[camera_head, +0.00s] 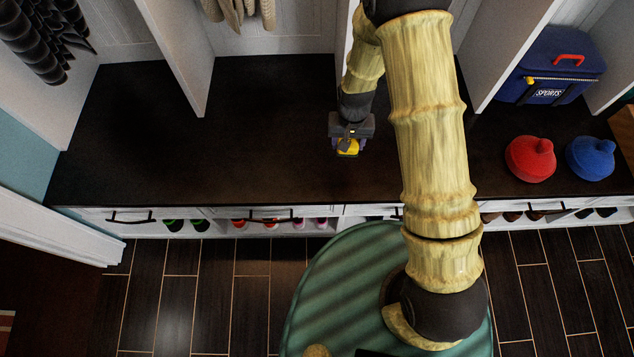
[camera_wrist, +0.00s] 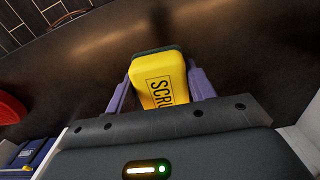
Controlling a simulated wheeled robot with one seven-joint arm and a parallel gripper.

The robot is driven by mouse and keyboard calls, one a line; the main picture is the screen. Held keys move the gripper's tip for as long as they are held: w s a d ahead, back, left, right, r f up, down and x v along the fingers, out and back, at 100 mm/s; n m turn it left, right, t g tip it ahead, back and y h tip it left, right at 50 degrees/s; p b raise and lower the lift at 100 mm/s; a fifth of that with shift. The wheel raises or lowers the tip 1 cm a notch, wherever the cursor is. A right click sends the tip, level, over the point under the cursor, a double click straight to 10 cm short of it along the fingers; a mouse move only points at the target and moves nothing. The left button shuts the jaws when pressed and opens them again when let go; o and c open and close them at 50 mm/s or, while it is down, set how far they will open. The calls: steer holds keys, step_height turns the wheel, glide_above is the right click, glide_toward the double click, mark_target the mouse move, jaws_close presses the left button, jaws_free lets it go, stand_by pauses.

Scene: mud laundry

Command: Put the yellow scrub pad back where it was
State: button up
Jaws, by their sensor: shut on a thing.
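The yellow scrub pad (camera_wrist: 158,82) has a dark green layer on its far side and black lettering on its yellow face. My gripper (camera_wrist: 160,90) is shut on it, with a purple finger at each side. In the head view the pad (camera_head: 347,147) shows small below my gripper (camera_head: 349,141), over the middle of the dark bench top (camera_head: 240,130). I cannot tell whether the pad touches the bench or is held just above it.
A red knit hat (camera_head: 531,159) and a blue knit hat (camera_head: 590,158) sit on the bench at right. A blue bag (camera_head: 551,66) stands in the right cubby. White dividers (camera_head: 186,50) rise at the back. The bench left of my gripper is clear. Shoes fill the lower shelf.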

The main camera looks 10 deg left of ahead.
steer(key=s+a+f+b, duration=0.5)
steer(key=a, duration=0.2)
steer(key=shift+a+n, duration=0.25)
steer(key=shift+n, duration=0.15)
steer(key=shift+f, duration=0.1)
steer(key=b, duration=0.1)
glide_above(317, 181)
steer(key=shift+f, duration=3.05)
steer(key=shift+f+b, duration=0.45)
steer(key=shift+f, duration=1.45)
steer(key=shift+f, duration=0.1)
steer(key=o, duration=1)
steer(key=shift+o, duration=0.2)
